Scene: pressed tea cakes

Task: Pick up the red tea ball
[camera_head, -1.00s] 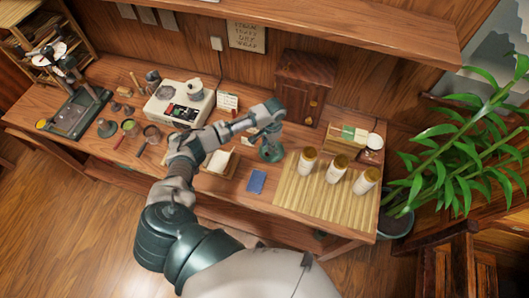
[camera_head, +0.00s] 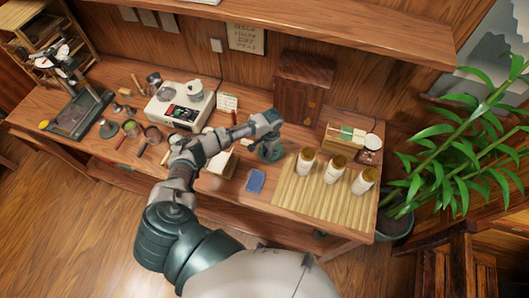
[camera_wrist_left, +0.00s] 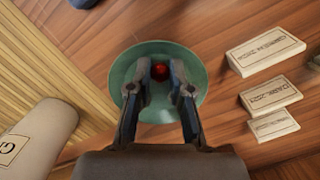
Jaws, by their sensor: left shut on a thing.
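The red tea ball (camera_wrist_left: 161,71) lies at the middle of a round green dish (camera_wrist_left: 124,70) in the left wrist view. My left gripper (camera_wrist_left: 160,77) is over the dish, with its two dark fingers shut on the ball from both sides. The ball appears at or very near the dish surface; I cannot tell whether it touches. In the head view my left gripper (camera_head: 268,139) reaches down over the green dish (camera_head: 270,155), and the ball is hidden there. My right gripper is in neither view.
Three white jars (camera_head: 335,169) with gold lids stand on a bamboo mat (camera_head: 315,205) to the right. A blue packet (camera_head: 255,181) lies in front of the dish. Labelled pale blocks (camera_wrist_left: 265,51) lie beside the dish. A dark wooden cabinet (camera_head: 303,88) stands behind.

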